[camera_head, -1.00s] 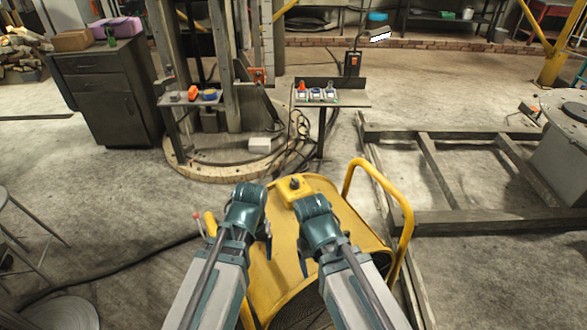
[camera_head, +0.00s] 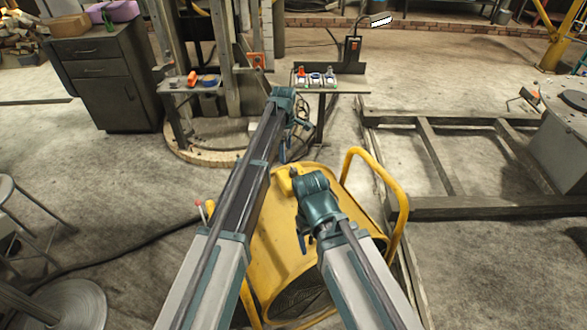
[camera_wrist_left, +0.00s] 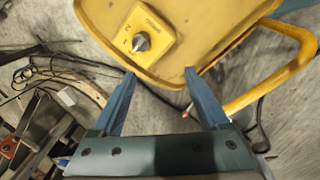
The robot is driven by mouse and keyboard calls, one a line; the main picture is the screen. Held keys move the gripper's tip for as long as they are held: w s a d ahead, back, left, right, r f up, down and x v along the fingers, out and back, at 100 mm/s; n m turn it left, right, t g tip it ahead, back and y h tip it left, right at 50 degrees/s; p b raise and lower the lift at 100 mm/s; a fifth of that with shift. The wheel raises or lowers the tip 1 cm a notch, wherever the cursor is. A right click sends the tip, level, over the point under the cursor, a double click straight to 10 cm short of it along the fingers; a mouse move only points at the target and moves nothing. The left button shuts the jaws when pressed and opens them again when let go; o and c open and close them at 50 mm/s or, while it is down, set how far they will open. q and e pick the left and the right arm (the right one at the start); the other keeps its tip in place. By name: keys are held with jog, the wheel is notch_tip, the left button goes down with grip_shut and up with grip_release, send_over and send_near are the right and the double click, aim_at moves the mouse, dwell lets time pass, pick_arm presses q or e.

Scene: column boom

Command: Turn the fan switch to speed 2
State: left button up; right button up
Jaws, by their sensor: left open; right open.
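The yellow drum fan (camera_head: 262,235) stands in front of me, its top panel facing up. Its switch is a grey knob (camera_wrist_left: 141,42) on a raised yellow box (camera_wrist_left: 150,32) with marks such as 1 and 2; I cannot tell surely which mark it points at. In the head view, the box (camera_head: 283,181) is partly hidden by my arms. My left gripper (camera_wrist_left: 160,74) is open and empty, its fingertips apart from the knob in the wrist view. It reaches beyond the fan's far edge in the head view (camera_head: 290,143). My right gripper (camera_head: 303,240) is over the fan.
The fan's yellow tube handle (camera_head: 399,208) rises at its right. A small stand with coloured switches (camera_head: 318,82) is behind, by the column's round base (camera_head: 190,153). A dark cabinet (camera_head: 115,85) stands at left and a metal frame (camera_head: 440,150) lies at right.

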aim_at(293, 169)
pick_arm(q)
jog(key=w+d+n, duration=0.2)
jog(key=w+d, duration=0.1)
jog(key=w, duration=0.1)
notch_tip(293, 169, down, 14)
jog(key=b, duration=1.3)
jog(key=shift+w+a+r+b, duration=0.1)
jog(key=shift+a+b, duration=0.05)
jog(key=shift+b, duration=0.25)
grip_shut()
